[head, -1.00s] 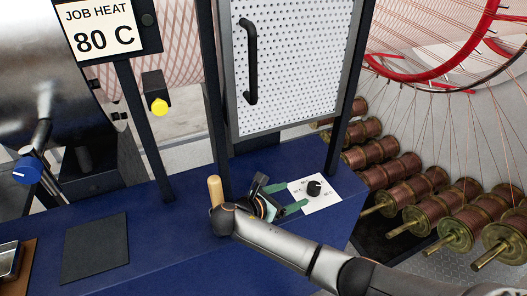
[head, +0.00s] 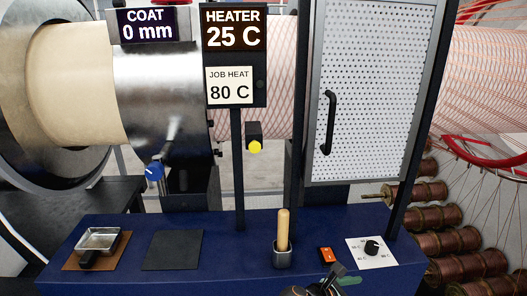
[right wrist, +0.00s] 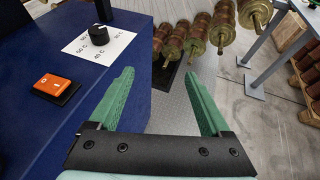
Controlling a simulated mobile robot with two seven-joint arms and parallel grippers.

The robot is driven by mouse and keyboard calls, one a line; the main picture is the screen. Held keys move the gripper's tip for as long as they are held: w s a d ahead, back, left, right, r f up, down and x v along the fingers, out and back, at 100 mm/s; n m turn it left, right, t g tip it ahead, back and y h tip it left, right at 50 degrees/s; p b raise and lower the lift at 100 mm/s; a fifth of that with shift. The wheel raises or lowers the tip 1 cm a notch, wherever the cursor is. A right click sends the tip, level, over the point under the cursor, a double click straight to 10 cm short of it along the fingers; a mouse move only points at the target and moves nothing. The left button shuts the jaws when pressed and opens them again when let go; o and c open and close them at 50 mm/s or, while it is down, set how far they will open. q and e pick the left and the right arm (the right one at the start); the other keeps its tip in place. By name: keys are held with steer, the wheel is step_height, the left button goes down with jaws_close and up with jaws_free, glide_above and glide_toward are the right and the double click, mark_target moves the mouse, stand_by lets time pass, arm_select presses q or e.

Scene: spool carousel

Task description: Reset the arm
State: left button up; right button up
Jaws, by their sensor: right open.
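My right gripper (head: 338,276) shows only in part at the bottom edge of the head view, just in front of the blue bench. In the right wrist view my right gripper (right wrist: 160,75) is open. Its two green fingers are wide apart with nothing between them, over the grey floor beside the bench corner. The black dial (right wrist: 100,35) on its white plate and the orange rocker switch (right wrist: 53,85) are left of the fingers, apart from them. The dial (head: 371,248) and the orange switch (head: 326,255) also show in the head view. My left gripper is not seen.
The blue bench (head: 210,262) holds a wooden-handled tool in a holder (head: 283,232), a dark mat (head: 172,250) and a metal pan (head: 97,243). A perforated door (head: 375,90) stands behind. Signs read heater 25 C (head: 234,28) and coat 0 mm (head: 148,26). Copper spools (head: 440,217) crowd the right.

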steer(key=s+a+f+m+y, duration=0.2)
steer(key=s+a+f+y, duration=0.15)
steer(key=f, duration=0.25)
steer(key=s+a+f+m+y, duration=0.2)
steer(key=s+f+y, duration=0.15)
steer(key=f, duration=0.35)
steer(key=s+a+f+m+y, duration=0.3)
steer(key=s+f, duration=0.2)
steer(key=f, duration=0.1)
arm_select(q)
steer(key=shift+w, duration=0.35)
arm_select(e)
steer(key=s+d+r+m+t+y, duration=0.1)
steer(key=s+r+m+t+y, duration=0.2)
steer(key=s+m, duration=0.7)
steer(key=m+t+y, duration=0.1)
steer(key=m, duration=0.2)
steer(key=shift+s+d+y, duration=0.3)
steer(key=shift+y, duration=0.1)
